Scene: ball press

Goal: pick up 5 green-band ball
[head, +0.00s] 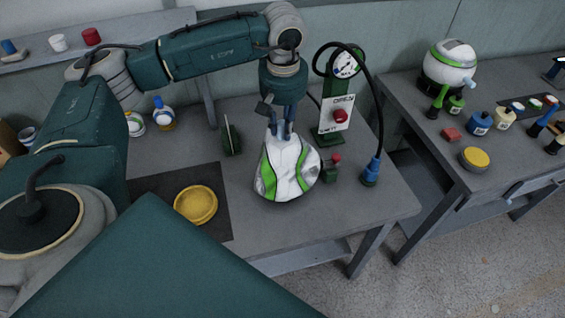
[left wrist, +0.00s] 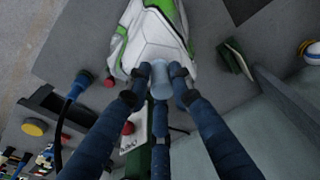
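The green-band ball (head: 286,172) is a crumpled, teardrop-shaped white body with bright green bands, at the front middle of the near bench. It also shows at the top of the left wrist view (left wrist: 150,40). My left gripper (head: 283,136) points down at its narrow top. In the left wrist view the blue fingers (left wrist: 162,75) close around a pale neck or cap (left wrist: 180,85) on the ball. Whether the ball's underside touches the bench is hard to tell. My right gripper is not in view.
A yellow dish (head: 196,205) lies on a dark mat (head: 150,184). A gauge stand (head: 334,112) with a hose stands behind the ball. Two small balls, one with a blue cap (head: 162,114), sit at the back left. The right bench (head: 420,120) holds another green-and-white ball (head: 447,62) and small parts.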

